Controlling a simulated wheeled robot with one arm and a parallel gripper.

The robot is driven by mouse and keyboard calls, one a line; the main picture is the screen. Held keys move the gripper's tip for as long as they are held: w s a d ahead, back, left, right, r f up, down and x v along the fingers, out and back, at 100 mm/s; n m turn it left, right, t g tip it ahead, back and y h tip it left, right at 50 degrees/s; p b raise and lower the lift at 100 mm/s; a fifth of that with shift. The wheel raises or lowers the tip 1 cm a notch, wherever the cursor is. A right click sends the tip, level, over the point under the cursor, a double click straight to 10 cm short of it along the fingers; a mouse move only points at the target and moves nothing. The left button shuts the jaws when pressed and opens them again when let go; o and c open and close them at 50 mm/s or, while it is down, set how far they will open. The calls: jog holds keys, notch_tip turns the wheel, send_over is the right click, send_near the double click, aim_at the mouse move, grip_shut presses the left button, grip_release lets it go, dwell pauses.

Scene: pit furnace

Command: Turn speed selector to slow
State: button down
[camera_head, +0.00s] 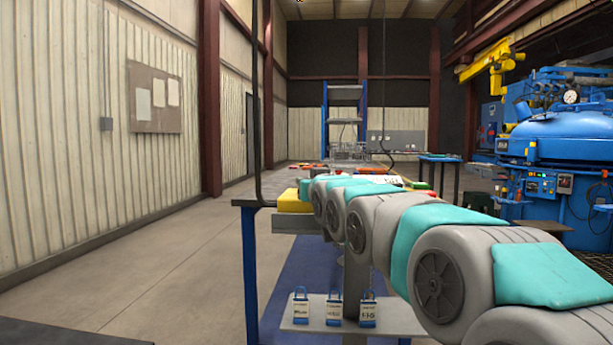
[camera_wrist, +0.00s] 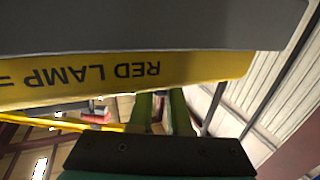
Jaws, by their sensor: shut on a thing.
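In the wrist view my gripper (camera_wrist: 162,108) shows as two green fingers side by side. They reach up to a yellow panel edge (camera_wrist: 120,76) with upside-down lettering "RED LAMP". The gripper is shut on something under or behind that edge. It appears to be the speed selector, but the knob and its setting are hidden. In the head view my arm stretches away to a yellow box (camera_head: 293,200) on a blue-legged bench. My gripper is hidden behind my arm there.
The bench's blue leg (camera_head: 250,275) stands left of my arm. Several tagged padlocks (camera_head: 333,310) sit on a low shelf. A blue furnace (camera_head: 575,135) with a control panel stands at right. The floor (camera_head: 175,265) at left is clear.

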jog(key=shift+n+g+y+p, duration=0.6)
jog(key=shift+n+y+p, duration=0.4)
jog(key=shift+y+p, duration=0.45)
jog(key=c, duration=0.9)
grip_release()
jog(key=shift+o, duration=0.2)
jog(key=b+v, duration=0.1)
jog(key=v, duration=0.5)
jog(key=shift+s+d+r, duration=0.1)
jog(key=shift+s+d, duration=0.1)
jog(key=shift+d, duration=0.05)
jog(key=shift+s+d, duration=0.2)
jog(key=shift+s, duration=0.35)
